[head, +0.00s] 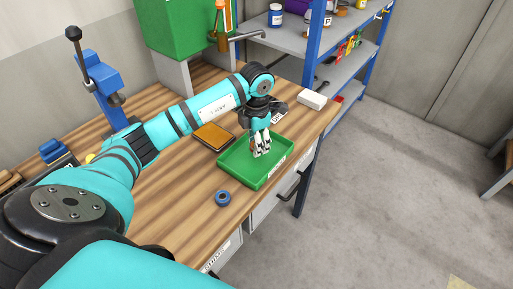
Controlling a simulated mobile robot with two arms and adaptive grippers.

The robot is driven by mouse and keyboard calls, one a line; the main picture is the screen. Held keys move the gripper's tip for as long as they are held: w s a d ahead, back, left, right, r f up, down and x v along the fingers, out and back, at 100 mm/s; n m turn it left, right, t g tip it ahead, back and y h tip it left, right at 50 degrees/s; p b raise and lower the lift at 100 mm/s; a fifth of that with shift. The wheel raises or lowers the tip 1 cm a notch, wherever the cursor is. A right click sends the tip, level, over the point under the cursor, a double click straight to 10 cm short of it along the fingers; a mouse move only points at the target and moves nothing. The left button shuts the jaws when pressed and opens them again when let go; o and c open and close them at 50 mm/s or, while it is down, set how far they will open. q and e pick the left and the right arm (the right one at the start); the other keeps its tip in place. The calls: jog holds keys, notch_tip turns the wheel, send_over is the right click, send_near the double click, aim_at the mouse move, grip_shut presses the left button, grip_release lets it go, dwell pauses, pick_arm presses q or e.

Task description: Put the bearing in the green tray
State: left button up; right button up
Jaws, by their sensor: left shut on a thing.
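The green tray (232,167) lies on the wooden workbench near its front edge. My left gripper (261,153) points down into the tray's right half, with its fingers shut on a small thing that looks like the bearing. The fingers mostly hide it, and I cannot tell whether it touches the tray floor. My right gripper is not in view.
A white box (312,100) sits at the far right corner. A blue vise-like tool (105,88) and a green cabinet (185,25) stand behind.

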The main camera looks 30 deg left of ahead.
pick_arm(q)
notch_tip(320, 180, down, 3)
jog(key=shift+r+p, duration=0.2)
jog(key=shift+p, duration=0.4)
jog(key=shift+f, duration=0.45)
jog(key=shift+f, duration=0.15)
jog(key=o, duration=1.2)
